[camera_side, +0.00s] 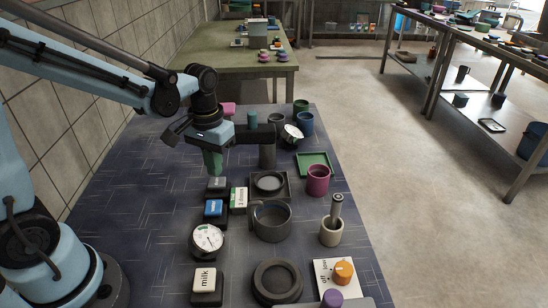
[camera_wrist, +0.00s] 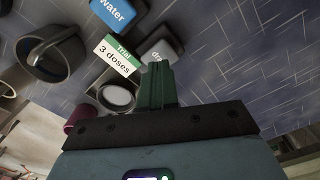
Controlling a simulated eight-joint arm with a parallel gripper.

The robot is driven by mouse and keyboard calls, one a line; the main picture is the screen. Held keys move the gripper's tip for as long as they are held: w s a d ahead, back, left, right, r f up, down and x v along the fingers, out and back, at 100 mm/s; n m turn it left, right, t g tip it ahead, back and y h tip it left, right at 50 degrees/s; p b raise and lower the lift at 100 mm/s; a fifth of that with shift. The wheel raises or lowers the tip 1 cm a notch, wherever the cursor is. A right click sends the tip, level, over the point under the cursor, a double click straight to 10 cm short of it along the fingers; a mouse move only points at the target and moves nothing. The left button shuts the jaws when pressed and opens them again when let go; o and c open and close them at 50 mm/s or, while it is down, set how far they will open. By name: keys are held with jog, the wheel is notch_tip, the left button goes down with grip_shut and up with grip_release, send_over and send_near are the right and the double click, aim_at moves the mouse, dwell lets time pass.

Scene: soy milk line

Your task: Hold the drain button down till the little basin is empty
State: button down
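The drain button (camera_side: 217,184) is a grey-topped square block in the row at the left. In the wrist view the drain button (camera_wrist: 160,48) shows the letters "dr", the rest hidden by the fingers. My gripper (camera_side: 213,172) points down with its green fingers together, holding nothing; in the wrist view its fingertips (camera_wrist: 156,66) overlap the button's near edge. I cannot tell whether they touch it. The little basin (camera_side: 269,182) is a dark round dish in a square base under a dark spout. In the wrist view the basin (camera_wrist: 117,97) has a pale inside; I cannot tell if it holds liquid.
A blue water button (camera_side: 213,208) and a green-headed "3 doses" card (camera_side: 238,201) stand close by. A dial gauge (camera_side: 207,240), milk button (camera_side: 205,281), dark pot (camera_side: 271,222), magenta mug (camera_side: 317,181) and mortar (camera_side: 331,234) stand around. The table's left side is clear.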

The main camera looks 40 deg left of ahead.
aim_at(216, 181)
jog(key=shift+r, duration=2.85)
jog(key=shift+s, duration=0.1)
jog(key=shift+s+d+r+m+t, duration=0.2)
jog(key=shift+s+d+m+t, duration=0.3)
jog(key=shift+s+t, duration=0.5)
jog(key=shift+s+d+r+m+t, duration=0.25)
jog(key=shift+s+d+m+t, duration=0.3)
jog(key=shift+t, duration=0.85)
jog(key=shift+s+d+r+m+t, duration=0.2)
jog(key=shift+s+d+m+t, duration=0.25)
jog(key=shift+s+t, duration=0.55)
jog(key=shift+w, duration=0.25)
